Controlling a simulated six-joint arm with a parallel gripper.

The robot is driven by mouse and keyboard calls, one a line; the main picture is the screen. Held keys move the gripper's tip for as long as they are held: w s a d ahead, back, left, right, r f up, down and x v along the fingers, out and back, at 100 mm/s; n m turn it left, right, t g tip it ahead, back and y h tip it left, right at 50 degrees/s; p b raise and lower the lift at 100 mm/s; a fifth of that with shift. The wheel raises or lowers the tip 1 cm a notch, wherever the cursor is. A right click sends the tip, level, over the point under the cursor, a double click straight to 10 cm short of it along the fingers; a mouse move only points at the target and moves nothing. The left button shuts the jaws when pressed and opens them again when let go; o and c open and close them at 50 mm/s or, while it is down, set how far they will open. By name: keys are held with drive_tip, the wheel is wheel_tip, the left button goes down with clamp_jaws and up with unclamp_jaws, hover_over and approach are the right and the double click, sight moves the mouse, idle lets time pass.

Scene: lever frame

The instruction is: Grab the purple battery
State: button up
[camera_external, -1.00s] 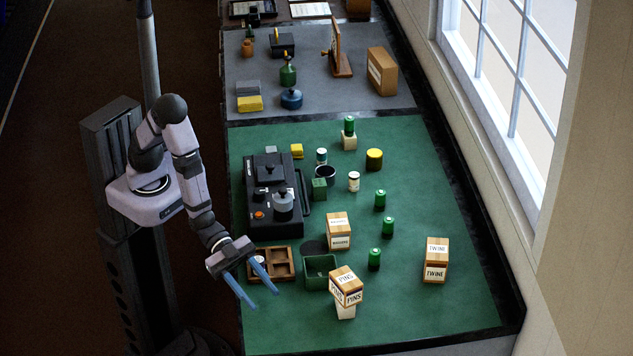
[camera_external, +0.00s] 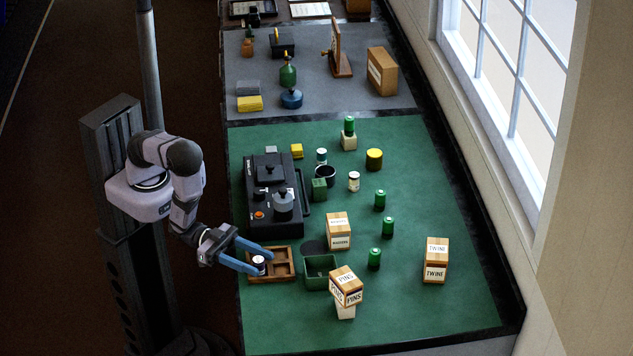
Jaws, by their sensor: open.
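No object reads clearly as purple in this view. A small cylinder with a pale top and a dark band (camera_external: 258,261) stands at the left of the divided wooden tray (camera_external: 284,278); its exact colour is too small to tell. My gripper (camera_external: 262,263) is open, with its blue fingers at the tray's left side, one on either side of this cylinder in the picture. Whether the fingers touch it cannot be told. Several green cylinders, such as one at the table's middle right (camera_external: 388,227), stand upright on the green mat.
A green open bin (camera_external: 319,273) stands right of the tray, and a PINS box (camera_external: 346,285) sits atop a pale block. A black machine (camera_external: 271,200) stands behind the tray. A TWINE box stack (camera_external: 436,260) is at right. The front mat is clear.

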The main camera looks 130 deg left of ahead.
sight(271, 276)
drive_tip(key=shift+w+a+r+p, duration=0.15)
drive_tip(key=shift+w+p, duration=0.2)
drive_tip(key=shift+w, duration=0.4)
drive_tip(key=shift+w+a+p, duration=0.1)
drive_tip(key=shift+w+p, duration=0.25)
drive_tip(key=shift+w, duration=0.4)
drive_tip(key=shift+w+a+p, duration=0.1)
drive_tip(key=shift+w+p, duration=0.2)
drive_tip(key=shift+w, duration=0.65)
clamp_jaws()
